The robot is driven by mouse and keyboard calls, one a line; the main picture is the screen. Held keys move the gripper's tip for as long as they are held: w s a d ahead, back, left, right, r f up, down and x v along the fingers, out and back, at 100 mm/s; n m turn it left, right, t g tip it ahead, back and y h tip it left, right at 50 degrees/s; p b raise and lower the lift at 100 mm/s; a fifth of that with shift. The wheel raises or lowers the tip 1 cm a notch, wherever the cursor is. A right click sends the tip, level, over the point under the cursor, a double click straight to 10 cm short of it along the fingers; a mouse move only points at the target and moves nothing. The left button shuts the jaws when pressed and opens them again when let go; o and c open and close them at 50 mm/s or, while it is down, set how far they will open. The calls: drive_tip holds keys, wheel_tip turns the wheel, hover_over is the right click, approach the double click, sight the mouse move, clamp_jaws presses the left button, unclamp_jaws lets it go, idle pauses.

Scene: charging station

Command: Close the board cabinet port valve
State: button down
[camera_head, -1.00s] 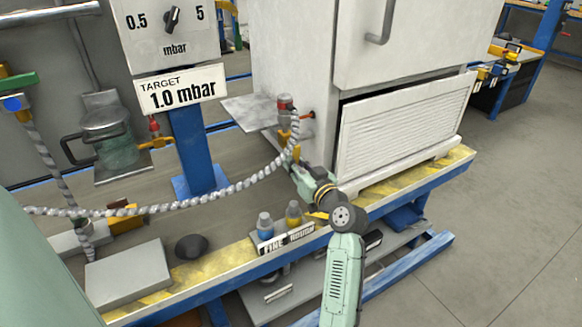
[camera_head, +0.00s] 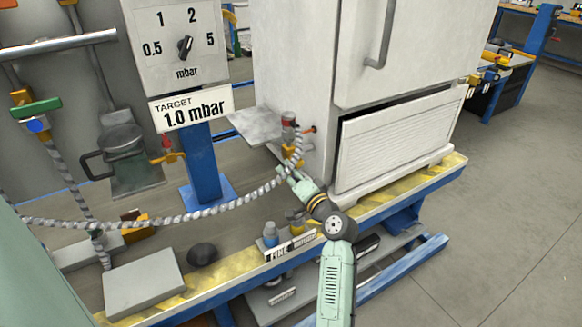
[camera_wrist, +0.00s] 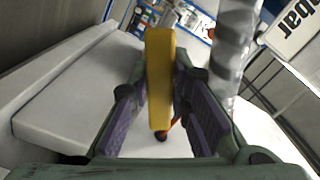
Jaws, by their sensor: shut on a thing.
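The board cabinet port valve shows a yellow handle (camera_head: 290,156) at the left side of the white cabinet (camera_head: 300,90), where the grey ribbed hose (camera_head: 225,205) ends. My gripper (camera_head: 284,171) is at this valve, coming from below and in front. In the wrist view the yellow handle (camera_wrist: 160,75) stands between the purple pads of my gripper (camera_wrist: 161,112), and the jaws are shut on it. A small red part (camera_wrist: 174,122) shows behind the handle. The valve body and port are mostly hidden by the handle and fingers, so the valve's exact angle is unclear.
A dial panel (camera_head: 180,45) and a "TARGET 1.0 mbar" sign (camera_head: 193,108) stand left of the cabinet. A metal shelf (camera_head: 253,124) juts out beside the valve.

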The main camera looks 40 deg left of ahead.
drive_tip(key=r+m+p, duration=0.1)
drive_tip(key=m+p, duration=0.2)
drive_tip(key=shift+s+a+r, duration=0.1)
drive_tip(key=shift+s+r, duration=0.1)
drive_tip(key=shift+r, duration=0.15)
drive_tip(key=shift+r+m+p, duration=0.25)
drive_tip(key=shift+m+p, duration=0.7)
drive_tip(key=shift+m, duration=0.45)
drive_tip(key=c, duration=1.5)
unclamp_jaws()
drive_tip(key=v, duration=1.2)
drive_tip(key=shift+s+f, duration=0.1)
